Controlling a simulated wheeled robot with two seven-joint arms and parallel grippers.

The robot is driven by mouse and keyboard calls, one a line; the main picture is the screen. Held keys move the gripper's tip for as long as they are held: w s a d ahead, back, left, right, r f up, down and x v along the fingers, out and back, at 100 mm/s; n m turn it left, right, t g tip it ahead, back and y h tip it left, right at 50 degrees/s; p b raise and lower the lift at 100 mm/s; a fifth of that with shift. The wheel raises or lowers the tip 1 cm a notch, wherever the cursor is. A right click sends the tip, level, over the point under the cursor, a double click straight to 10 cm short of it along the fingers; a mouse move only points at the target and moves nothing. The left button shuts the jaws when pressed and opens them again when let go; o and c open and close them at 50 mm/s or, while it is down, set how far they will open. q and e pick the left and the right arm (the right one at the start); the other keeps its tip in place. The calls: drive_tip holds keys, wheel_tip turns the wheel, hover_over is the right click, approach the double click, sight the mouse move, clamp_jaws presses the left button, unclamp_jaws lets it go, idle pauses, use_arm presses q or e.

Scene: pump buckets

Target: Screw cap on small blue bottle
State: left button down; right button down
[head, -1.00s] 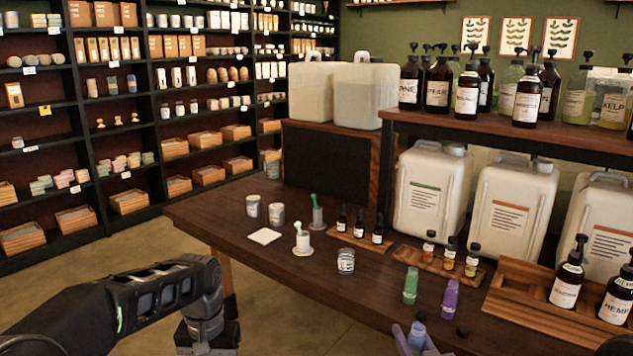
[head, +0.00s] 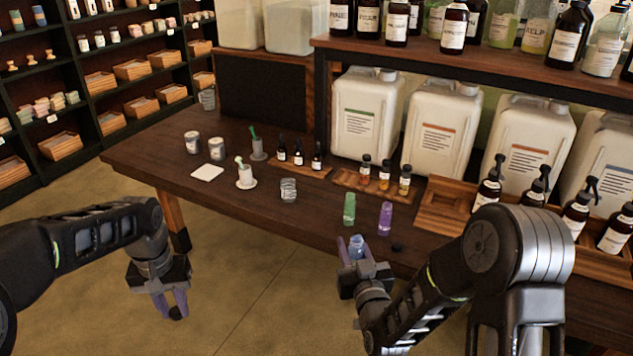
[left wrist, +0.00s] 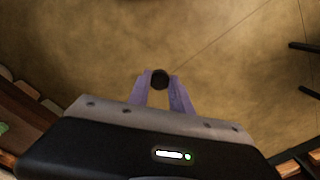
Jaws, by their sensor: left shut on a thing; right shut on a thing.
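My left gripper (head: 176,309) hangs in front of the table's left end, over the floor. It is shut on a small black cap (left wrist: 160,79), which shows between its purple fingertips in the left wrist view. My right gripper (head: 358,250) is at the table's front edge, shut on the small blue bottle (head: 356,245). The bottle stands upright and its top looks uncovered. The two grippers are well apart. A green bottle (head: 349,209) and a purple bottle (head: 385,218) stand on the table behind the blue one.
Another black cap (head: 397,247) lies on the table right of the right gripper. A glass jar (head: 288,190), a mortar with pestle (head: 246,175) and wooden trays (head: 360,183) stand farther back. The floor space between my arms is clear.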

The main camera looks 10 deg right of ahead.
drive_tip(key=s+a+f+n+g+y, duration=0.2)
drive_tip(key=s+a+f+n+y, duration=0.1)
drive_tip(key=a, duration=0.4)
drive_tip(key=s+a+f+n+g+y, duration=0.2)
drive_tip(key=s+a+f+n+y, duration=0.1)
drive_tip(key=s+a+n+y, duration=0.2)
drive_tip(key=s+a+y, duration=0.2)
drive_tip(key=a+y, duration=0.1)
drive_tip(key=shift+s+a+f+y, duration=0.2)
drive_tip(key=shift+s+f+y, duration=0.1)
drive_tip(key=shift+f, duration=0.1)
use_arm(q)
drive_tip(key=s+d+r+m, duration=0.1)
drive_tip(key=d+r+m, duration=0.1)
drive_tip(key=d, duration=0.6)
drive_tip(key=s+d+r+m, duration=0.2)
drive_tip(key=d+r, duration=0.3)
drive_tip(key=d, duration=0.4)
drive_tip(key=s+d+r+m, duration=0.1)
drive_tip(key=d+r+m, duration=0.2)
drive_tip(key=d, duration=0.6)
drive_tip(key=shift+s+r, duration=0.35)
drive_tip(key=shift+s, duration=0.05)
drive_tip(key=shift+f, duration=2)
